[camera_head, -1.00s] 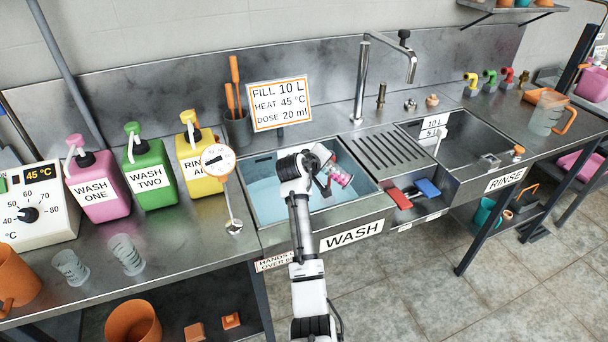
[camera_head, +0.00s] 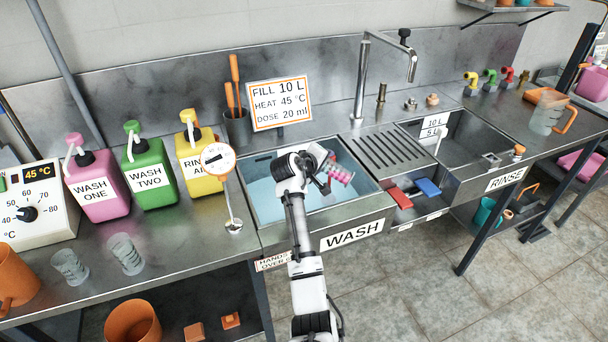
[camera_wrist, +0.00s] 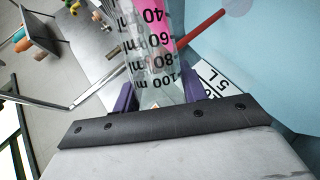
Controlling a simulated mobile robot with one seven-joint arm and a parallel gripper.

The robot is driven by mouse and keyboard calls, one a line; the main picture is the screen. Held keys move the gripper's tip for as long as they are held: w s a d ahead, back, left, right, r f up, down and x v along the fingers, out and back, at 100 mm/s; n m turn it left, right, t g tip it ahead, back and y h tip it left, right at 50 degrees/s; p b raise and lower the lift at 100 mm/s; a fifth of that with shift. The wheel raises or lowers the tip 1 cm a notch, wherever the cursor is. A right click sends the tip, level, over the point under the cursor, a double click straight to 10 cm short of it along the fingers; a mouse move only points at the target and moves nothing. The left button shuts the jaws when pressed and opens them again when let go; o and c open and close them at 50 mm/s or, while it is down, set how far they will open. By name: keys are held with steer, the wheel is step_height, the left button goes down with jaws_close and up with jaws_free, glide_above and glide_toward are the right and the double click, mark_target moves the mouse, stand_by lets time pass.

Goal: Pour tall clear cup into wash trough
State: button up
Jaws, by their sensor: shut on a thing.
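The wash trough (camera_head: 262,203) is the left basin behind the WASH label, with light blue liquid in it. My gripper (camera_head: 330,178) is over the trough's right part. It is shut on the tall clear cup (camera_head: 342,175), which is tilted and holds pink liquid. In the wrist view the cup (camera_wrist: 152,60) lies between my purple fingers (camera_wrist: 160,98), with marks from 40 to 100 ml and pink liquid along one side. The cup's mouth and any stream are not clearly visible.
Two other clear cups (camera_head: 126,254) stand on the left counter near the pink, green and yellow (camera_head: 200,165) pump bottles. A dial thermometer (camera_head: 217,160) stands at the trough's left edge. A drain rack (camera_head: 388,152) and the rinse sink (camera_head: 470,140) lie to the right.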

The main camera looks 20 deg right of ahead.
steer(key=shift+f, duration=0.3)
steer(key=shift+w+a+r+n+g+h+p, duration=0.2)
steer(key=shift+w+a+n+g+h+p, duration=0.15)
steer(key=shift+w+a+n+h, duration=0.3)
stand_by(0.6)
steer(key=shift+a+r+n+g+h+p, duration=0.1)
steer(key=shift+r+n+g+h+p, duration=0.1)
steer(key=shift+n+g+h+p, duration=0.3)
stand_by(0.9)
steer(key=shift+w+a+f+n+h, duration=0.15)
steer(key=shift+f+n+h, duration=0.2)
steer(key=shift+f+n, duration=0.3)
stand_by(0.7)
stand_by(0.5)
